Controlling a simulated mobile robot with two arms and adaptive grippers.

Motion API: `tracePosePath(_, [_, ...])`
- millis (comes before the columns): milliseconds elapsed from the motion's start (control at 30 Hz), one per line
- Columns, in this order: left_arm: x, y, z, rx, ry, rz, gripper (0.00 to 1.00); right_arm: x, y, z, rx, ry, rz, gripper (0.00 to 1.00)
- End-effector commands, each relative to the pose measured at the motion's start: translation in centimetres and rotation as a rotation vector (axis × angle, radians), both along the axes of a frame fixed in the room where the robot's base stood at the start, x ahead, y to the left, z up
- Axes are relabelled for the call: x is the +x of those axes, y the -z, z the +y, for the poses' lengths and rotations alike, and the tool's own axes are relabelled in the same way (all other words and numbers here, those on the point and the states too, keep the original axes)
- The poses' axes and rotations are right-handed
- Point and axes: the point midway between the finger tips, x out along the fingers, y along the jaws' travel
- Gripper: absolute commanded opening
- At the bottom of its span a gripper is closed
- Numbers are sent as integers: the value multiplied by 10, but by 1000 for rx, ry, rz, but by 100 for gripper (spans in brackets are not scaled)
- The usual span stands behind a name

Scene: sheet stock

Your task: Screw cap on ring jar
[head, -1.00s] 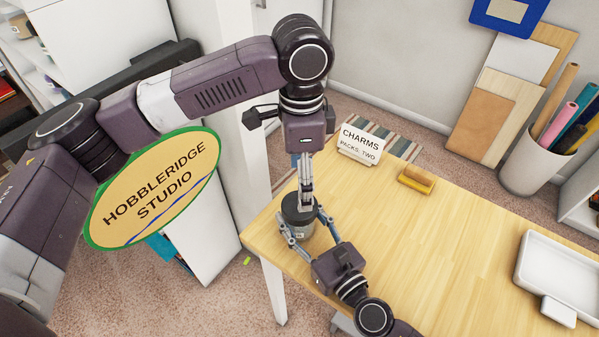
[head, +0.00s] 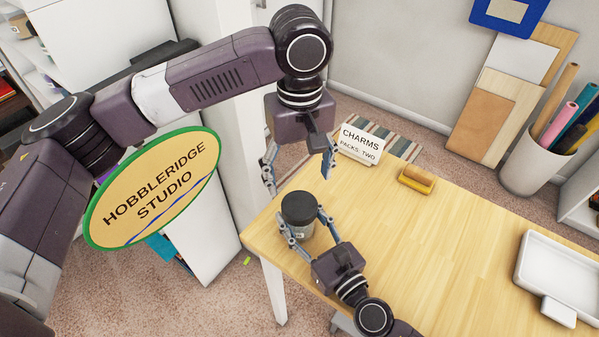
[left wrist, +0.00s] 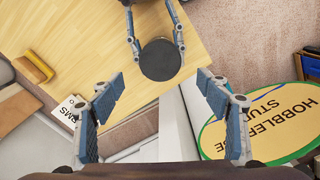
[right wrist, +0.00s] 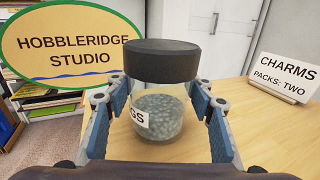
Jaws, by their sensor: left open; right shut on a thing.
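The ring jar (right wrist: 160,112) is clear, with grey contents and a label partly reading "GS". It stands upright near the table's corner. The black cap (head: 298,206) sits on top of the jar, looking level in the right wrist view (right wrist: 162,60); how tightly it is turned I cannot tell. My right gripper (head: 303,238) is shut around the jar's body, below the cap. My left gripper (head: 300,178) is open and empty, above the cap and apart from it. The left wrist view shows the cap (left wrist: 160,60) beyond the spread fingers.
A "CHARMS PACKS: TWO" sign (head: 360,143) and a yellow-brown block (head: 416,180) stand near the far edge. A white tray (head: 560,265) is at the right. The middle of the table is clear. A "HOBBLERIDGE STUDIO" sign (head: 155,188) shows at the left.

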Motion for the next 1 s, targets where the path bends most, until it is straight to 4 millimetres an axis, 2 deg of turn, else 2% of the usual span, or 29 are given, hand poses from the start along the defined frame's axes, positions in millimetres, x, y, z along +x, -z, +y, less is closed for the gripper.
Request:
tracePosePath(200, [0,-1,0,0,-161,0,70,0,1,0,-1,0,1,0])
tracePosePath(667, [0,2,0,1,-182,0,70,0,1,0,-1,0,1,0])
tracePosePath(767, [0,12,1,2,-182,2,70,0,1,0,-1,0,1,0])
tracePosePath(1000, [-1,49,1,2,-181,2,70,0,1,0,-1,0,1,0])
